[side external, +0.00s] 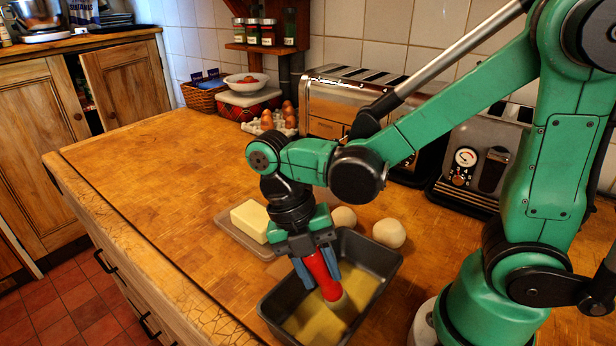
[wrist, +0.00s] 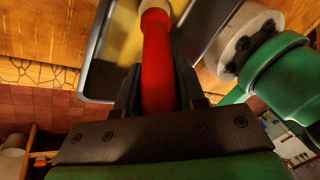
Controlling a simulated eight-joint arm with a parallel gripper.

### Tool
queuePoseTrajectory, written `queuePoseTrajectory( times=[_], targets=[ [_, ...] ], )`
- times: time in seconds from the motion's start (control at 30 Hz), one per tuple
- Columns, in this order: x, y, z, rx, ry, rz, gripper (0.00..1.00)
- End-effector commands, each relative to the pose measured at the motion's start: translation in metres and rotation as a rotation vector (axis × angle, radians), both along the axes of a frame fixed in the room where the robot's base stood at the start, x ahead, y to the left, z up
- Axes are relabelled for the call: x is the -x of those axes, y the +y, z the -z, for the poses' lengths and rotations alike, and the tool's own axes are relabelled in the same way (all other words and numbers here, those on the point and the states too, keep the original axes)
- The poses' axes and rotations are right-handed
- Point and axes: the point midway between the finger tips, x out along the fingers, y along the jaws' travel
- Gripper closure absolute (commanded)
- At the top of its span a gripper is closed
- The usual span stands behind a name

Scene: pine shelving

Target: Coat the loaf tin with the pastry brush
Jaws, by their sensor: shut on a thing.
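The dark grey loaf tin (side external: 384,262) stands on the wooden counter below my arm, with a yellowish layer over its floor. My gripper (side external: 318,268) points down over the tin and is shut on the red handle of the pastry brush (side external: 322,278). The brush is tilted, and its pale head is inside the tin at the yellow floor. In the wrist view the red brush handle (wrist: 156,60) runs up from between the fingers of my gripper (wrist: 158,88), with the tin's rim (wrist: 97,50) around it. The bristle tips are hard to make out.
A butter block (side external: 250,220) on a board lies left of the tin. Two dough balls (side external: 389,233) sit behind it. The counter's left part is clear.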

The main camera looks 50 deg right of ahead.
Motion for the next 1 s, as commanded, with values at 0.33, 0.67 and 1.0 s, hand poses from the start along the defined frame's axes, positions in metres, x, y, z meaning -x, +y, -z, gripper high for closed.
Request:
queuePoseTrajectory(
  times=[0.33,0.67,1.0],
  targets=[
    [0.001,0.0,-0.039,0.0,0.0,0.0,1.0],
    [0.001,0.0,-0.068,0.0,0.0,0.0,1.0],
    [0.001,0.0,-0.081,0.0,0.0,0.0,1.0]
  ],
)
